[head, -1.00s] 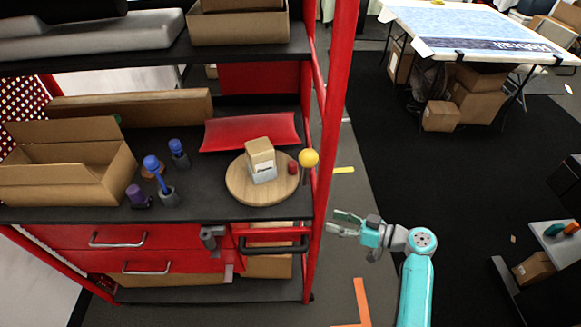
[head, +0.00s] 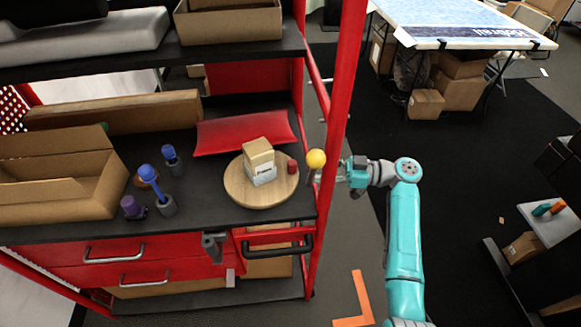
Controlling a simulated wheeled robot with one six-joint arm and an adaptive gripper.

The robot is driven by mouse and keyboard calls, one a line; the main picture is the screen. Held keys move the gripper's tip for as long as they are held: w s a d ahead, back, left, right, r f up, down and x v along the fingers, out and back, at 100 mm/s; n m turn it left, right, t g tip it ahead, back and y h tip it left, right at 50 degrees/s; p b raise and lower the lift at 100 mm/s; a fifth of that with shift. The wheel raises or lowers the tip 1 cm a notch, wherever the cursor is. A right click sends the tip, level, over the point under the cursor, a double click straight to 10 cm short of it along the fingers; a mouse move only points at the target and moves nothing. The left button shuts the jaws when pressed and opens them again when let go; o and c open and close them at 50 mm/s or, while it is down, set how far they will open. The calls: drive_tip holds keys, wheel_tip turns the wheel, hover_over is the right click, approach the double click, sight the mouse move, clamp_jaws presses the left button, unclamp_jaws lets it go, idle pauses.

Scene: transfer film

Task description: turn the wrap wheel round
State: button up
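The wrap wheel (head: 238,190) is a round wooden disc lying flat on the black shelf of the red rack. A cardboard box with a white label (head: 259,162) stands on it, and a small red piece (head: 292,167) is near its right edge. A yellow ball knob (head: 316,158) stands at the wheel's right side, its stem mostly hidden. My gripper (head: 325,178) is at the red upright, just below and right of the yellow knob. The upright partly covers its fingers, so I cannot tell whether they touch or hold the stem.
The red upright (head: 340,110) stands between my arm and the shelf. Blue-topped tools (head: 158,180), a purple piece (head: 133,207), an open carton (head: 70,195) and a red packet (head: 245,133) share the shelf. A drawer handle (head: 280,245) juts out below the wheel.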

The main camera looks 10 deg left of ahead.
sight(292, 168)
drive_tip(key=a, duration=0.7)
drive_tip(key=shift+s+a, duration=0.15)
drive_tip(key=shift+s, duration=0.1)
clamp_jaws()
